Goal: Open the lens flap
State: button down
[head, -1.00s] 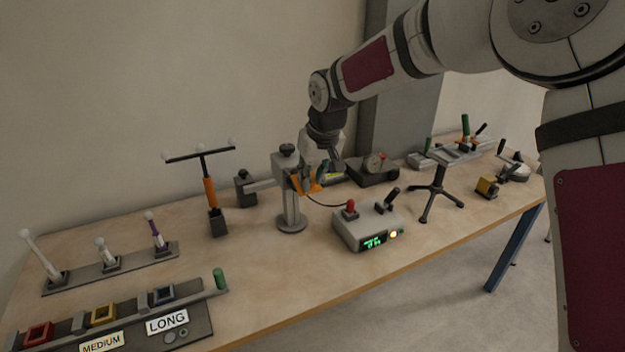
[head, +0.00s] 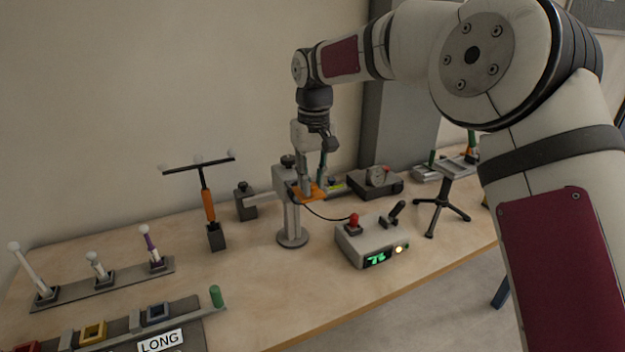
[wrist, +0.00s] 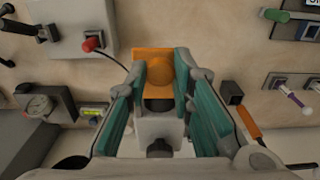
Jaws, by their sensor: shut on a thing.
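The orange lens flap (head: 313,194) is at the head of a grey post stand (head: 291,222) on the bench. In the wrist view the flap shows as an orange plate with a round orange knob (wrist: 159,72). My gripper (head: 312,190) points straight down at the stand's head. Its two teal-padded fingers (wrist: 160,75) are closed on the orange part, one on each side of the knob. The exact contact and the lens under the fingers are hidden.
A grey control box (head: 352,248) with a red knob, black lever and green display stands right of the post, joined by a dark cable. A T-shaped orange-handled tool (head: 210,205) stands to the left. A gauge unit (head: 375,183) sits behind. Bare bench lies in front.

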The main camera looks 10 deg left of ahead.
aim_at(313, 186)
jog(key=shift+f, duration=0.1)
jog(key=c, duration=1.4)
grip_release()
jog(key=shift+a, duration=0.1)
jog(key=shift+o, duration=0.2)
notch_tip(313, 186, up, 12)
jog(key=shift+s+d, duration=0.2)
